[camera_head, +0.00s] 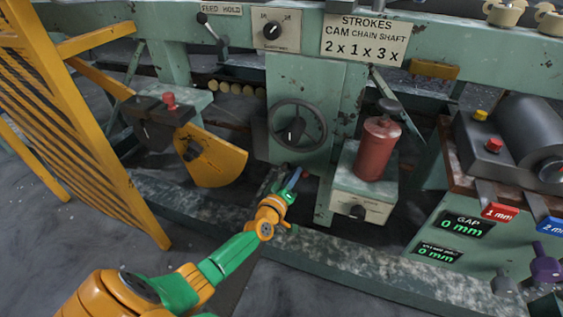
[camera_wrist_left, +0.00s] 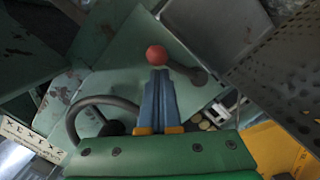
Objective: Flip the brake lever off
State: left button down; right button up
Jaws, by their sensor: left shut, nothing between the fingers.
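A lever with a red ball knob (camera_wrist_left: 156,54) and a dark arm (camera_wrist_left: 192,73) shows in the left wrist view, in front of a green machine panel. I take it to be the brake lever, but no label on it can be read. My left gripper (camera_wrist_left: 157,74) is shut and empty, its blue fingers pointing at the red ball. The tips appear right at the ball; I cannot tell if they touch. In the head view my left gripper (camera_head: 294,178) is low in front of the green column and largely hides the lever. My right gripper is not in view.
A dark handwheel (camera_head: 297,125) is on the column just above my gripper. A red cylinder (camera_head: 377,148) stands on a green box to the right. A yellow guard (camera_head: 215,160) is to the left, and a yellow slotted fence (camera_head: 80,130) stands farther left.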

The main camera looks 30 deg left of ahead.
pick_arm(q)
jog(key=shift+d+f+m, duration=0.25)
jog(key=shift+f+m, duration=0.25)
jog(key=shift+m, duration=0.6)
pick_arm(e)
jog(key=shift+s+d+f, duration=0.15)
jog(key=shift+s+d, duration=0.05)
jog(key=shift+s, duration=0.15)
pick_arm(q)
jog(key=shift+y, duration=0.3)
jog(key=shift+p, duration=0.3)
jog(key=s+d+p, duration=0.1)
jog(key=s+p, duration=0.2)
jog(key=s, duration=0.4)
jog(key=shift+r+p, duration=0.3)
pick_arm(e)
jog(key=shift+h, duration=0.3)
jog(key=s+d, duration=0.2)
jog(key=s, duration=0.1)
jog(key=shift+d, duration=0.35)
pick_arm(q)
jog(key=shift+w+d, duration=0.1)
